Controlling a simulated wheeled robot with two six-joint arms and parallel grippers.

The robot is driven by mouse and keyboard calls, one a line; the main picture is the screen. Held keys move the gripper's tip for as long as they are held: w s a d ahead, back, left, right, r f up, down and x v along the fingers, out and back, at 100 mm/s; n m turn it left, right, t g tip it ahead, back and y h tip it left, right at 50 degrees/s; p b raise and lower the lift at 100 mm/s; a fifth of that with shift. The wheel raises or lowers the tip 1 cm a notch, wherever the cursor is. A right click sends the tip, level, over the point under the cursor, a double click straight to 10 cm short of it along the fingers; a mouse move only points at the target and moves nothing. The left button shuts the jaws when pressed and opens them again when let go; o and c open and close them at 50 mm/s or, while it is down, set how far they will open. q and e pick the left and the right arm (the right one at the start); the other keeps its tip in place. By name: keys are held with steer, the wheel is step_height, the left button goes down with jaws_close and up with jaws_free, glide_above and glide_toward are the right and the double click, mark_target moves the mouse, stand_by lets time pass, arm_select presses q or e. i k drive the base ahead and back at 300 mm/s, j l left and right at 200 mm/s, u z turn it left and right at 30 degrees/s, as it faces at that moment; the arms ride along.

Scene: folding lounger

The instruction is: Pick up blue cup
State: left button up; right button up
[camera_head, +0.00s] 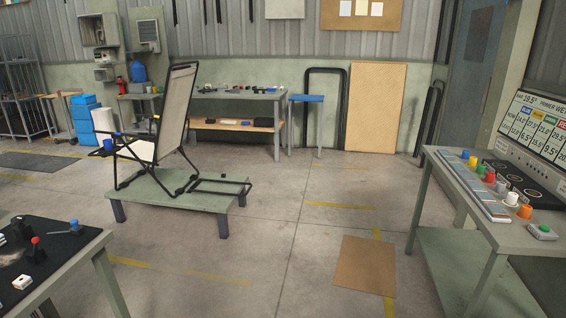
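A small blue cup-like thing (107,145) is at the left arm of the folding lounger (150,128). It is too small to tell whether it sits in a holder or on the armrest. The lounger has a pale seat and back and a black frame. It stands with its back raised on a low green-grey platform (175,196). Neither of my grippers is in view.
A dark-topped table (75,240) with small parts is at the lower left. A side table (450,240) with coloured pieces stands at the right. A workbench (235,95) is behind the lounger. A brown board (365,266) lies on the open floor between.

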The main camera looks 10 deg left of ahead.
mark_target(108, 144)
steer(key=i+u, duration=0.2)
steer(key=i, duration=0.35)
steer(key=i+u, duration=0.2)
steer(key=i, duration=0.4)
steer(key=i+l+u, duration=0.2)
steer(key=i, duration=0.35)
steer(key=i+j+u, duration=0.1)
steer(key=i+u, duration=0.15)
steer(key=i, duration=0.4)
steer(key=i+u, duration=0.2)
steer(key=i, duration=0.45)
steer(key=i+l+u, duration=0.25)
steer(key=i, duration=0.35)
steer(key=i+j+u, duration=0.2)
steer(key=i+u, duration=0.2)
steer(key=i, duration=0.15)
steer(key=i+u, duration=0.4)
steer(key=i, duration=0.15)
steer(key=i+l+u, duration=0.15)
steer(key=i+u, duration=0.3)
steer(key=i, duration=0.1)
